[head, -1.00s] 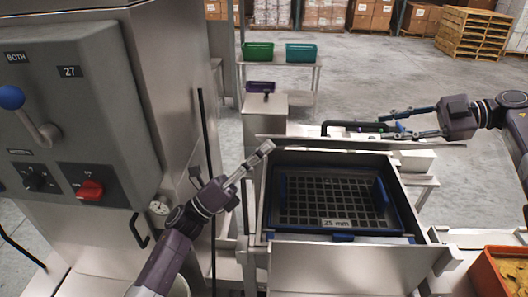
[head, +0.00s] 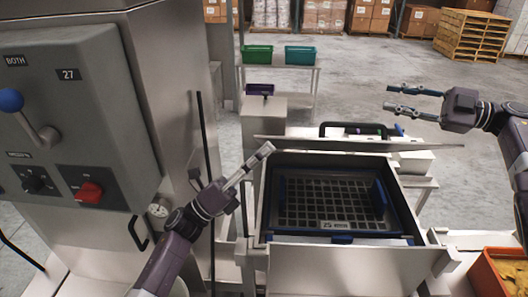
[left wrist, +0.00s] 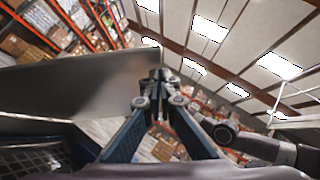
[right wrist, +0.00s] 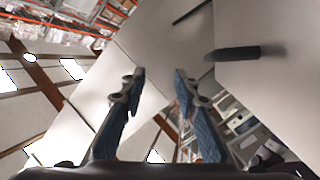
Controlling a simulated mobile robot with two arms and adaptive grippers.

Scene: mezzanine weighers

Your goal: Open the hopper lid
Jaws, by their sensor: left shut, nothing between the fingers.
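The hopper lid (head: 350,143) is a thin metal panel standing raised along the hopper's back edge, seen nearly edge-on. Its black bar handle (head: 352,126) shows behind it. The hopper (head: 340,258) is uncovered, showing a dark grid inside. My left gripper (head: 267,149) is shut and empty at the hopper's back left corner, near the lid's left end; I cannot tell whether it touches. In the left wrist view a broad metal panel (left wrist: 85,80) lies beside the shut fingers. My right gripper (head: 389,98) is open and empty, above and right of the handle, apart from the lid.
A grey control cabinet (head: 85,110) with a blue-knobbed lever and a red switch stands close on the left. An orange-lined bin (head: 500,268) is at the lower right. Green (head: 257,53) and teal (head: 300,53) bins stand on a rear table.

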